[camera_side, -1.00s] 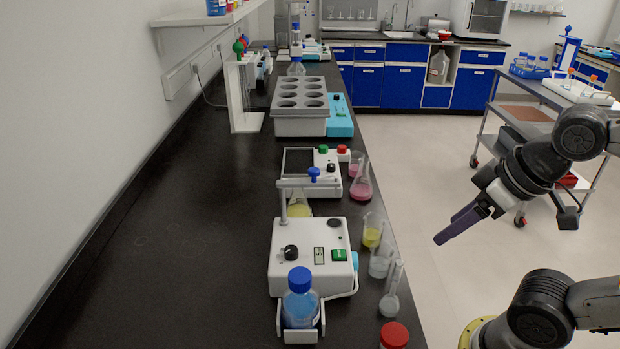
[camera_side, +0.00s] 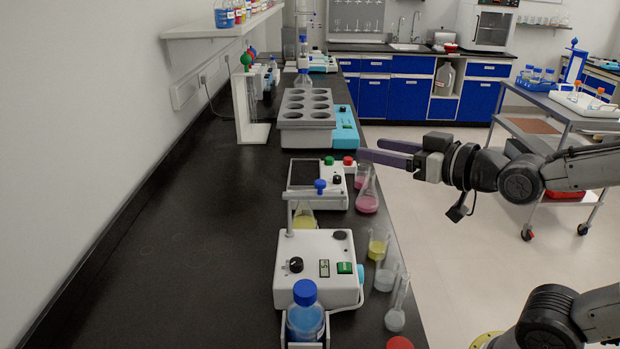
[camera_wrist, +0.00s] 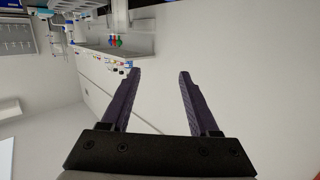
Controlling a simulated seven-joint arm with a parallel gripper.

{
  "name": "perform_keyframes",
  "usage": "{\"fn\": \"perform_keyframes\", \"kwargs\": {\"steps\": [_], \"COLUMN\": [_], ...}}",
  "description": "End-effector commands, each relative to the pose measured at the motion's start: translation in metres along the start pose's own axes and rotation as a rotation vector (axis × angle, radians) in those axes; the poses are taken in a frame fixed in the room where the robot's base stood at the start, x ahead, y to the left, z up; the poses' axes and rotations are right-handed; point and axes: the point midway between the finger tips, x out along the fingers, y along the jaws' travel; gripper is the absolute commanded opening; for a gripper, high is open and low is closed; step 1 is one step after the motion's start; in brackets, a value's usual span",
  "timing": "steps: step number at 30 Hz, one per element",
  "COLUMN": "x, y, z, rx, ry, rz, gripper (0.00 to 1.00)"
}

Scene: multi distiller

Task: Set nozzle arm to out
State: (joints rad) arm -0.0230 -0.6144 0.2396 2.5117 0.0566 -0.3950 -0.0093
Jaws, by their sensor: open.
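The white nozzle arm (camera_side: 302,195) lies level over the back of a white device (camera_side: 318,262). It runs right from a post at the left and carries a blue knob (camera_side: 320,186). The flask with yellow liquid (camera_side: 304,218) stands under it, partly hidden. My gripper (camera_side: 372,151) is at the right in the side view, raised, with its purple fingers pointing left. It is apart from the nozzle arm, and above and to the right of it in the picture. In the wrist view the gripper (camera_wrist: 158,74) is open and empty; the nozzle arm cannot be made out there.
Flasks with pink liquid (camera_side: 367,194), a yellow beaker (camera_side: 377,246) and clear glassware (camera_side: 396,305) line the bench's right edge. A blue-capped bottle (camera_side: 305,316) stands in front of the device. A tube block (camera_side: 306,105) stands farther back. The left bench top (camera_side: 190,240) is clear.

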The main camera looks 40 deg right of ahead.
Motion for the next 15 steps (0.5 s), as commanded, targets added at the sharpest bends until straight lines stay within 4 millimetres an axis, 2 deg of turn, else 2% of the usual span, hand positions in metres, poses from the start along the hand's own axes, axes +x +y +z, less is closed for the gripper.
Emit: {"fn": "perform_keyframes", "kwargs": {"steps": [3, 8, 11, 15], "x": [0.016, 0.029, 0.033, 0.036], "y": [0.000, 0.000, -0.001, -0.002], "z": [0.000, 0.007, 0.020, 0.052], "rx": [0.003, 0.003, -0.003, -0.018], "ry": [0.104, 0.234, 0.292, 0.313], "rz": [0.003, 0.010, 0.014, 0.016], "gripper": [0.61, 0.61, 0.61, 0.61]}}
